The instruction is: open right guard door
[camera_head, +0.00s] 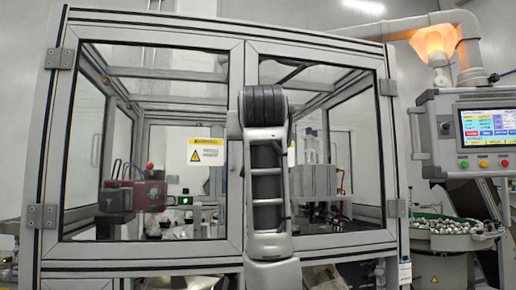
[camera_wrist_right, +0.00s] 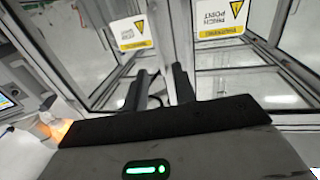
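The right guard door (camera_head: 345,241) is a clear panel in a grey metal frame and looks shut, flush beside the left door (camera_head: 150,254). My right arm stands upright in front of the seam and hides the right door's left edge and any handle there in the head view. My right gripper (camera_wrist_right: 161,72) shows in the wrist view, which is upside down. Its two dark fingers are apart at the grey door frame bars near the seam. I cannot tell whether they touch a handle. My left gripper is not in view.
A pinch point label (camera_head: 206,152) is on the left door; another label (camera_wrist_right: 130,33) shows on the right door in the wrist view. A control panel (camera_head: 470,130) stands right of the cell, above a green-rimmed bowl of parts (camera_head: 450,243). Hinges (camera_head: 388,87) line the right door's outer edge.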

